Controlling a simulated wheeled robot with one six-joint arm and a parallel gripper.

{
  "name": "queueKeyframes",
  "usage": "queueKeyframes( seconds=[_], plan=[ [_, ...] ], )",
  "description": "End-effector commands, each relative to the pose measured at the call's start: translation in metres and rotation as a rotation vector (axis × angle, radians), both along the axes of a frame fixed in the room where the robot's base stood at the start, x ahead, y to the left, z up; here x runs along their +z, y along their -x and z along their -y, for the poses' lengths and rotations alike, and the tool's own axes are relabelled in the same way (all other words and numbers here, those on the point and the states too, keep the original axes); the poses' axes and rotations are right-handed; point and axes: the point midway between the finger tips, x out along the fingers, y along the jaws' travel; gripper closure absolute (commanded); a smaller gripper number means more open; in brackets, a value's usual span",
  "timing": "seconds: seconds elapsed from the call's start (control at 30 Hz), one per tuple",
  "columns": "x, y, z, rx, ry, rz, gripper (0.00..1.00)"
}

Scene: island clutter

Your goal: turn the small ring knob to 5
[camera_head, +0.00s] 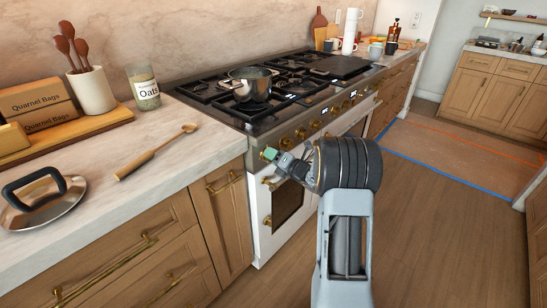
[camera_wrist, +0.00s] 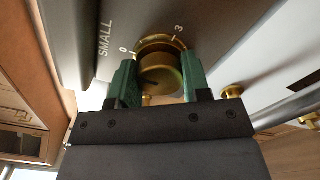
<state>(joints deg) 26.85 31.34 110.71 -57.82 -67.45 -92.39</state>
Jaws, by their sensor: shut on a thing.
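The small ring knob (camera_wrist: 158,75) is a round brass knob on the stove's front panel, under the word SMALL, in the wrist view. A 0 shows at its upper left and a 3 at its upper right; I see no 5. My gripper (camera_wrist: 155,85) has its green fingers on either side of the knob, shut on it. In the head view my gripper (camera_head: 270,155) is at the near left end of the stove front and hides this knob.
More brass knobs (camera_head: 316,124) run along the front to the right, with an oven handle below. A wooden spoon (camera_head: 150,158) and a lid (camera_head: 45,205) lie on the left counter. The floor to the right is open.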

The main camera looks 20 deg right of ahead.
Motion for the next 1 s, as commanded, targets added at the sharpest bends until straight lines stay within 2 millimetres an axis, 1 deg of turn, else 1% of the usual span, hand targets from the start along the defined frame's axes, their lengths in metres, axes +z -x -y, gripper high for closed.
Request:
queueKeyframes(
  seconds=[0.03,0.2,0.37,0.57,0.77,1.0],
  plan=[
    [-0.0002,0.0000,0.0001,-0.001,0.000,-0.001,0.64],
    [-0.0002,0.0001,0.0002,-0.001,0.000,-0.001,0.80],
    [-0.0006,0.0002,0.0004,-0.001,-0.009,-0.005,0.80],
    [-0.0017,0.0002,0.0004,-0.001,-0.075,-0.035,0.80],
    [-0.0022,0.0002,0.0007,-0.002,-0.215,-0.098,0.80],
    [-0.0016,0.0002,0.0008,-0.002,-0.423,-0.193,0.80]
  ],
)
